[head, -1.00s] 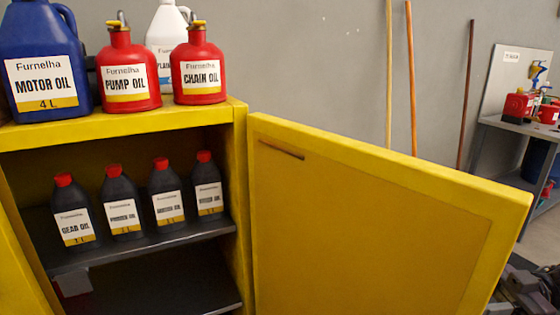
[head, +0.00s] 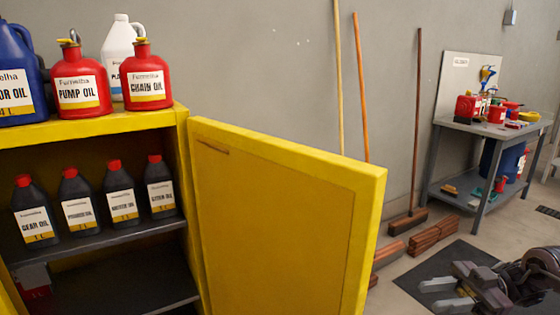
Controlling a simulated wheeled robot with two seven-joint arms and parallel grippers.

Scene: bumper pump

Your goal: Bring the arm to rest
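My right gripper (head: 438,295) is at the lower right of the head view, over the floor. Its two grey fingers point left with a gap between them, and nothing shows between them. My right arm (head: 535,275) runs off the right edge. My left gripper is not in view.
A yellow cabinet (head: 90,126) stands at left, its door (head: 280,225) swung open to the right. Oil containers, such as the red pump oil can (head: 80,85), stand on top and black bottles (head: 122,195) inside. A grey workbench (head: 475,128) and bricks (head: 433,232) are beyond.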

